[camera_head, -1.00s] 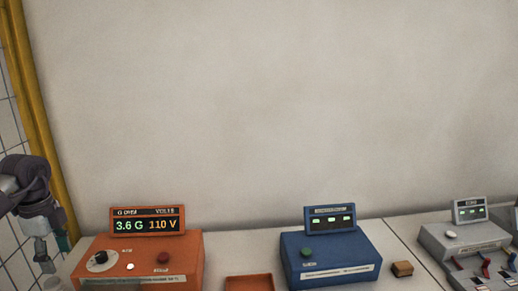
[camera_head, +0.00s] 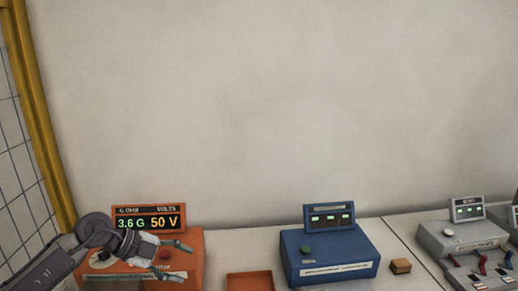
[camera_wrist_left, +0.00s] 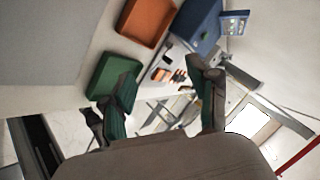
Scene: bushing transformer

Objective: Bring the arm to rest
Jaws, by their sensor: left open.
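My left arm comes in from the lower left in the head view. Its gripper (camera_head: 178,257) is open and empty in front of the orange meter box (camera_head: 190,277), covering part of its front and its dial. The meter's display (camera_head: 148,222) reads 3.6 G and 50 V. In the left wrist view the two fingers (camera_wrist_left: 165,98) are spread apart with nothing between them. My right gripper is in neither view.
A blue box (camera_head: 330,258) with a display stands mid-bench, an orange tray (camera_head: 249,282) to its left. A small brown block (camera_head: 401,266) and a grey device (camera_head: 460,239) are farther right. A green tray (camera_wrist_left: 110,78) shows in the wrist view. A yellow post (camera_head: 40,130) stands left.

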